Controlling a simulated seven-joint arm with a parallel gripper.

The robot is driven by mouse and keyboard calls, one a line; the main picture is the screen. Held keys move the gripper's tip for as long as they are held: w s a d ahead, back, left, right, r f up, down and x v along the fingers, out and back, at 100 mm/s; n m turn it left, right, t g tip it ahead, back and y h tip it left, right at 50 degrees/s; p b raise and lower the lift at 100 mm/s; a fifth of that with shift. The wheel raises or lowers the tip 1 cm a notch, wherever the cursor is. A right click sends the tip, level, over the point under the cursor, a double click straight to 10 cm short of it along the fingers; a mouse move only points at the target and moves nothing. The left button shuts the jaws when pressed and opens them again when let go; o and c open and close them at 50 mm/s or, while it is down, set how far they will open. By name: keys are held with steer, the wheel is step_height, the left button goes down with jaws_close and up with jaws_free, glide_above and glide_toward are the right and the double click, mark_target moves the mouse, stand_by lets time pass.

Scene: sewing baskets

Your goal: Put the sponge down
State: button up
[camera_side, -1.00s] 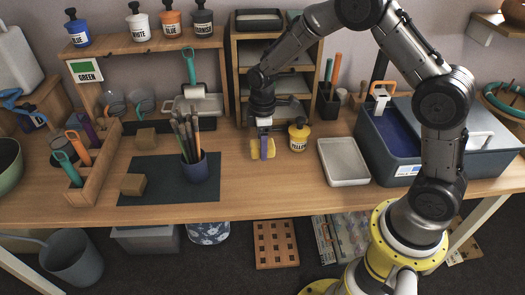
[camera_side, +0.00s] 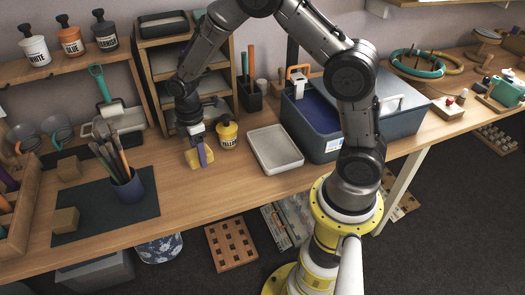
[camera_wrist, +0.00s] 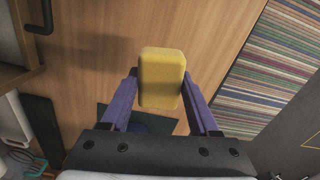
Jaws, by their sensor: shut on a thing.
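A pale shallow tray (camera_side: 275,151) and a blue bin (camera_side: 311,138) lie further right. A brush cup (camera_side: 128,187) stands on a dark mat (camera_side: 91,213) at left. Bare wood (camera_side: 195,185) lies in front.

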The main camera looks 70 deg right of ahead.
steer(key=s+d+r+m, duration=0.1)
steer(key=s+d+r, duration=0.15)
steer(key=s, duration=0.65)
steer(key=s+d+r, duration=0.2)
steer(key=s+d, duration=0.2)
steer(key=s, duration=0.5)
steer(key=s+d+r+m, duration=0.1)
steer(key=s+d+r, duration=0.25)
steer(key=s, duration=0.45)
glide_above(274, 149)
steer(key=s, duration=0.1)
steer(key=f, duration=0.9)
steer(key=shift+s+a, duration=0.1)
steer(key=shift+a, duration=0.3)
steer(key=shift+w+d+f, duration=0.35)
steer(key=shift+w+f, duration=0.15)
steer(key=shift+f, duration=0.25)
steer(key=shift+w+f, duration=0.1)
steer(key=shift+f, duration=1.5)
steer(key=shift+f, duration=0.15)
steer(key=o, duration=1.2)
